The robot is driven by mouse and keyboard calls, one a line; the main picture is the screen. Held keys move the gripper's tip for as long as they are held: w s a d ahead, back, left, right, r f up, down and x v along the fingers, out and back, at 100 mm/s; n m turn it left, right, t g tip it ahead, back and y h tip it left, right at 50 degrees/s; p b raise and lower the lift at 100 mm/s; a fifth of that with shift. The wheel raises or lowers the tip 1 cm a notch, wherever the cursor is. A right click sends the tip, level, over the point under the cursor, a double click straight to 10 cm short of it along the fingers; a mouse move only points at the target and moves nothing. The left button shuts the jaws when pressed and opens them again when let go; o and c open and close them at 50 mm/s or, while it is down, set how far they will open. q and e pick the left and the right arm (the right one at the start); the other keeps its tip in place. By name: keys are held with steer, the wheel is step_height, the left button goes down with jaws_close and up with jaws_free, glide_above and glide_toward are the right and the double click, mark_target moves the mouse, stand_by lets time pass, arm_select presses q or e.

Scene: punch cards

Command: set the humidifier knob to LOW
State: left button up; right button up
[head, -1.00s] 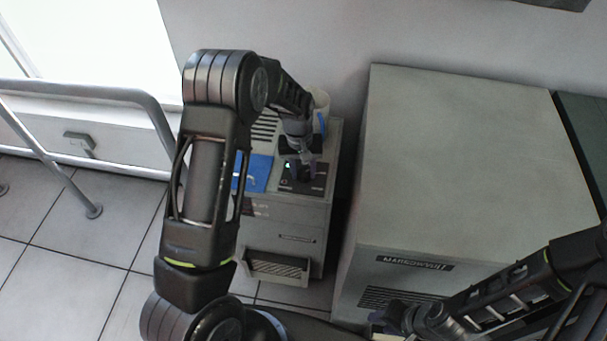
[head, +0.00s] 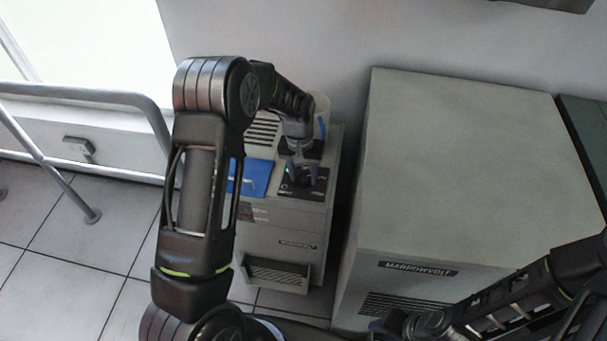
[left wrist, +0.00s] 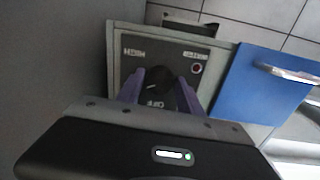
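The humidifier (head: 290,222) is a grey cabinet with a dark control panel (head: 318,186) on top. My left gripper (head: 301,176) is over the panel. In the left wrist view its purple fingers (left wrist: 160,82) stand open on either side of the knob; contact is not clear.
A blue panel with a handle (head: 250,177) lies beside the control panel. A white cup-like container (head: 321,108) stands behind it. A large grey cabinet (head: 470,170) is at the right. A metal rail (head: 90,94) and tiled floor are at the left.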

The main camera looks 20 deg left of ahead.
mark_target(302, 178)
arm_select(q)
steer(key=shift+o, duration=1.4)
steer(key=r, duration=0.8)
steer(key=shift+a, duration=0.25)
steer(key=shift+f, duration=0.1)
